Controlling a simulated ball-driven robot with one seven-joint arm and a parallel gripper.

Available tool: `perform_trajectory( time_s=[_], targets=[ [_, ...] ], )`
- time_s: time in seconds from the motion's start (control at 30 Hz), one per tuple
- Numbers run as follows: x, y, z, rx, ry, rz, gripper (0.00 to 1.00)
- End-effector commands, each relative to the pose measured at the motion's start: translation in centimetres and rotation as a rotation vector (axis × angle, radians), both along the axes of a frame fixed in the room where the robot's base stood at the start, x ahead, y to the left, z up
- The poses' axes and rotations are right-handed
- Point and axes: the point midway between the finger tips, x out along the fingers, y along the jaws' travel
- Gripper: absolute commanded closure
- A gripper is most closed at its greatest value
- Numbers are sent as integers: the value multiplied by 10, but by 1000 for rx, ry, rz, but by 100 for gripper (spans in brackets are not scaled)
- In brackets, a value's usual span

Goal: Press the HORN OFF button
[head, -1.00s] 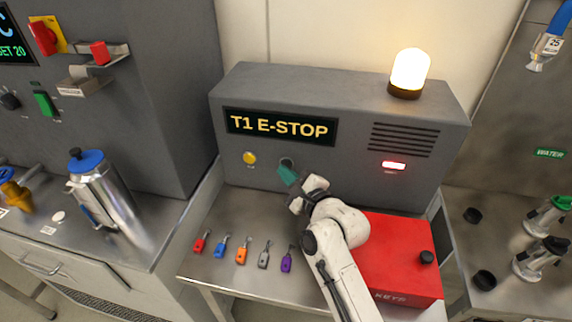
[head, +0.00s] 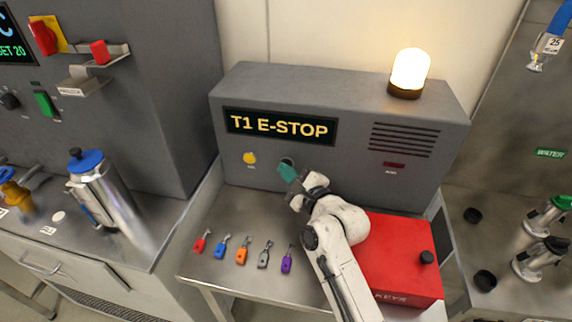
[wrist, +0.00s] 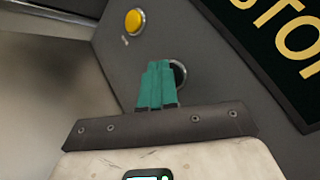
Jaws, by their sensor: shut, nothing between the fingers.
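A round yellow button (head: 249,158) sits on the grey panel's front, below the "T1 E-STOP" display (head: 280,127). It also shows in the wrist view (wrist: 134,21), up and left of my fingertips. Its small label is too small to read, and no HORN OFF wording is legible. My gripper (head: 288,174) has teal fingers, shut and empty, in front of the panel to the right of the yellow button and apart from it. In the wrist view my gripper (wrist: 157,75) partly covers a round socket (wrist: 179,72).
A lit lamp (head: 409,72) stands on the panel, with a small red indicator (head: 394,165) at right. Several coloured keys (head: 242,250) lie on the steel bench below. A red box (head: 405,255) sits beside my arm. A metal canister (head: 103,195) stands left.

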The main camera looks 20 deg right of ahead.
Motion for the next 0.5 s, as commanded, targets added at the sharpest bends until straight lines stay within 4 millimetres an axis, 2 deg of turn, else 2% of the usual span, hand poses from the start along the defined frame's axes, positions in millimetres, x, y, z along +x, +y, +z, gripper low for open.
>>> perform_trajectory(
  time_s=[0.5],
  targets=[
    [-13,9,0,-1,0,-1,100]
  ],
)
